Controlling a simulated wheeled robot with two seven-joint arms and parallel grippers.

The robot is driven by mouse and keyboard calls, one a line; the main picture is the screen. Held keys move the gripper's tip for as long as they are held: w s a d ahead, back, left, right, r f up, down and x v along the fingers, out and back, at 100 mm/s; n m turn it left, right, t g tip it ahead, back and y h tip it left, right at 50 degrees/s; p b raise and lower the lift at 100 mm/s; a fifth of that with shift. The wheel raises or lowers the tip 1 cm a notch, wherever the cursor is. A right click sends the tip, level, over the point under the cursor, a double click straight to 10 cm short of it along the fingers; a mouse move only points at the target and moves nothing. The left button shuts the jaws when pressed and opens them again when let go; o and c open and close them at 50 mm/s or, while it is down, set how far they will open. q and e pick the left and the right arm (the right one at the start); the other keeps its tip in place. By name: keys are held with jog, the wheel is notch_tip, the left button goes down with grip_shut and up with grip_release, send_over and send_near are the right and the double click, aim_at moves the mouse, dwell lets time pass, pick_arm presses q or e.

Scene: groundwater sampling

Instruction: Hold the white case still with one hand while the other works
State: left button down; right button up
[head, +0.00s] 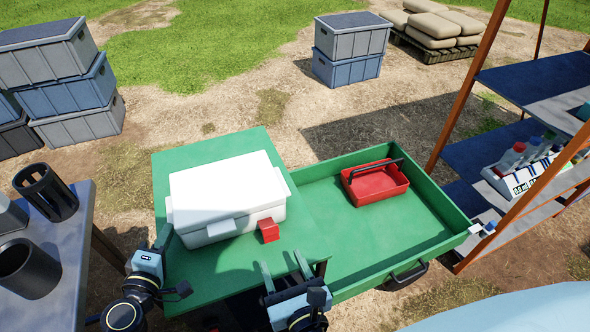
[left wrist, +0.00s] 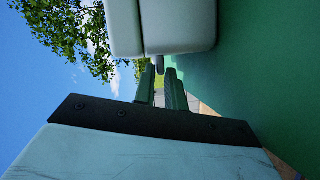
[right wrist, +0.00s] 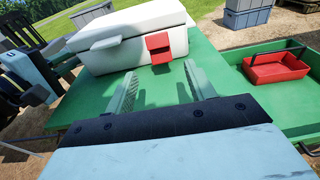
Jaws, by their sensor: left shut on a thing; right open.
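The white case (head: 225,190) stands on the green cabinet top with its lid closed; it also shows in the left wrist view (left wrist: 180,25) and the right wrist view (right wrist: 130,30). A white latch (head: 221,228) and a red latch (head: 268,230) are on its front; the red one shows in the right wrist view (right wrist: 159,48). My left gripper (head: 164,237) is shut at the case's left end, on a small part jutting from it (left wrist: 160,65). My right gripper (head: 284,264) is open and empty in front of the red latch, apart from the case.
A green drawer (head: 420,240) stands pulled out to the right, with a red tray (head: 375,184) in it. A shelf rack (head: 490,130) stands at the far right. A grey table (head: 70,250) with dark cylinders is at the left. The cabinet top (head: 220,275) is bare before the case.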

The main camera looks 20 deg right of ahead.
aim_at(272, 239)
jog(key=w, duration=0.7)
jog(key=w+f, duration=0.1)
jog(key=w, duration=0.2)
jog(key=shift+w+f, duration=0.1)
jog(key=shift+w, duration=0.25)
jog(key=shift+f, duration=0.2)
jog(key=shift+d+f+t, duration=0.1)
jog(key=shift+t, duration=0.5)
jog(key=shift+s, duration=0.35)
jog(key=s, duration=1.2)
jog(key=s+d+f+n+g+y, duration=0.1)
jog(key=s+d+f+n+g, duration=0.1)
jog(key=f+n, duration=0.6)
jog(key=s+d+f+n+g+y, duration=0.1)
jog(key=s+d+f+n+g, duration=0.1)
jog(key=f+n, duration=0.7)
jog(key=s+d+f+n+g+y, duration=0.1)
jog(key=d+f+n+g+y, duration=0.1)
jog(key=f+n, duration=0.7)
jog(key=d+n+g, duration=0.1)
jog(key=n+g, duration=0.1)
jog(key=n, duration=0.2)
jog(key=shift+s+f+n, duration=0.15)
jog(key=shift+s+n, duration=0.15)
jog(key=shift+s, duration=0.1)
jog(key=shift+d, duration=0.1)
